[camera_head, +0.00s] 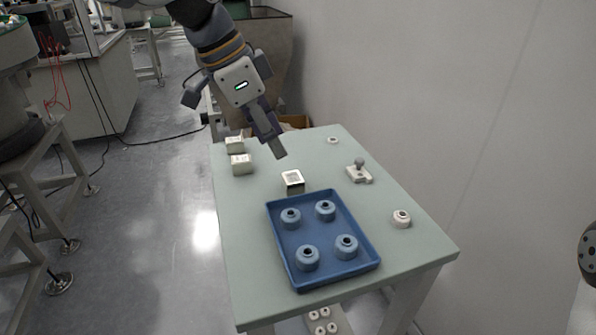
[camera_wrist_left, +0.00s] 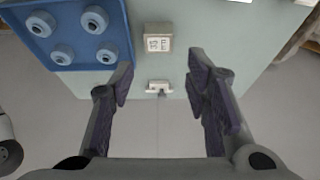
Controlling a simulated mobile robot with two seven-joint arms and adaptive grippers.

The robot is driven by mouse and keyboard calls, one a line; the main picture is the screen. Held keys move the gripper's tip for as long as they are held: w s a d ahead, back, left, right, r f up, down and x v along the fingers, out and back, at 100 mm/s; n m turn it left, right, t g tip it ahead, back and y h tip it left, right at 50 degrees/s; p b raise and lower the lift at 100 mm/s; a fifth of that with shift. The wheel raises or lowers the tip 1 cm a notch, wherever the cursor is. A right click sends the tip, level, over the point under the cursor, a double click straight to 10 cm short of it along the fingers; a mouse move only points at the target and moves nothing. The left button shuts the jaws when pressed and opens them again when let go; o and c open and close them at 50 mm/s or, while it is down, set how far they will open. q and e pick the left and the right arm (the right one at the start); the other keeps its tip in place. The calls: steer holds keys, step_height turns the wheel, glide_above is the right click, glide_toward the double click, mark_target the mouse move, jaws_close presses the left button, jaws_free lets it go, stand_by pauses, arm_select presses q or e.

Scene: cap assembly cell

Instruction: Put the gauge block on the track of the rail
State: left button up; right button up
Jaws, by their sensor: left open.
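No piece is plainly marked as the gauge block. A small cube-like block (camera_head: 292,181) with a pale labelled top and dark front stands behind the tray; it also shows in the left wrist view (camera_wrist_left: 158,38). A small white base with a grey ball-topped pin (camera_head: 359,173) sits to its right, also in the left wrist view (camera_wrist_left: 158,88). I cannot make out a rail with a track for certain. My left gripper (camera_head: 275,146) is open and empty, above the table behind the labelled block. Its spread fingers show in the left wrist view (camera_wrist_left: 160,78). My right gripper is out of view.
A blue tray (camera_head: 274,236) with several blue caps fills the table's near middle. Two pale blocks (camera_head: 241,164) (camera_head: 234,144) stand near the left edge. A white cap (camera_head: 401,219) and a small white ring (camera_head: 333,140) lie to the right. A wall (camera_head: 450,110) runs along the right.

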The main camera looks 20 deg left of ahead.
mark_target(292, 177)
arm_select(q)
steer(key=x, duration=0.9)
steer(key=shift+s+f, duration=0.1)
steer(key=shift+s, duration=0.1)
steer(key=shift+a, duration=0.1)
jaws_close()
